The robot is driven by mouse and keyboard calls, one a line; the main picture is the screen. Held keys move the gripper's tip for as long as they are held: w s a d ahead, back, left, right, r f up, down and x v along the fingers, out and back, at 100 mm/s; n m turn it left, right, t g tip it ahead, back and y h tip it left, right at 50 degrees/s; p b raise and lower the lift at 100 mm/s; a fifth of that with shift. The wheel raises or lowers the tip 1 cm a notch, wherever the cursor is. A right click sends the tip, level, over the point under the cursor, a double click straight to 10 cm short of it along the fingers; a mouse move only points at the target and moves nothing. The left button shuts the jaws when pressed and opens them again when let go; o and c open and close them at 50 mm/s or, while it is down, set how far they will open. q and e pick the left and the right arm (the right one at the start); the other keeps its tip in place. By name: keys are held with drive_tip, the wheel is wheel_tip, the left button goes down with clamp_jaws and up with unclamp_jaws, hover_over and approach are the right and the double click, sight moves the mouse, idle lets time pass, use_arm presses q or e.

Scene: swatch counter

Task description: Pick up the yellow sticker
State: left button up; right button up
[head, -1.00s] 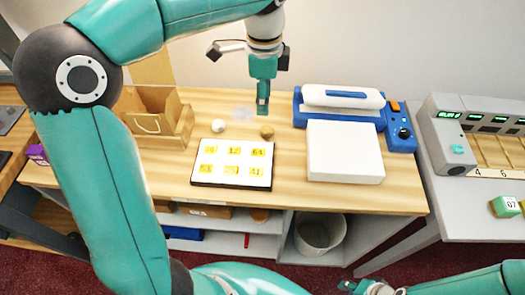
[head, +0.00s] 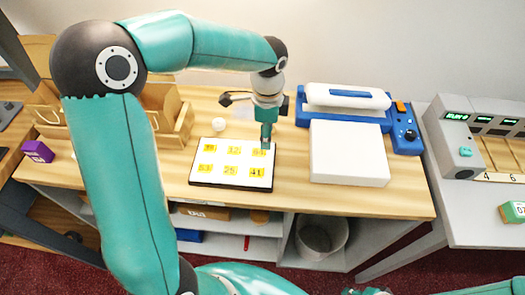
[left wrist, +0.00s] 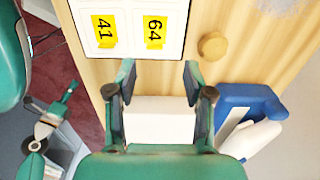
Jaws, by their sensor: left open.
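Several yellow stickers with black numbers lie in two rows on a white, dark-edged board (head: 242,172). The sticker marked 64 (left wrist: 154,32) and the one marked 41 (left wrist: 104,31) show in the left wrist view. In the head view, my left gripper (head: 267,144) points down at the board's far right corner, partly covering sticker 64 (head: 258,152). The left wrist view shows its two fingers (left wrist: 158,76) apart with nothing between them. Sticker 41 (head: 257,172) is nearer in the head view. My right gripper (head: 368,291) is low at the bottom edge, its jaws unclear.
A white box (head: 348,152) and a blue-and-white machine (head: 345,97) stand right of the board. A wooden knob (left wrist: 212,45) is beside the board. A wooden caddy (head: 172,125) stands left. Bare counter lies in front.

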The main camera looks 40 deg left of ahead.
sight(266, 152)
use_arm(q)
drive_tip(key=f, duration=0.5)
drive_tip(key=shift+s+f+p, duration=0.1)
drive_tip(key=shift+s+p, duration=0.2)
drive_tip(key=shift+d, duration=0.1)
drive_tip(key=c, duration=0.8)
drive_tip(key=shift+o, duration=0.2)
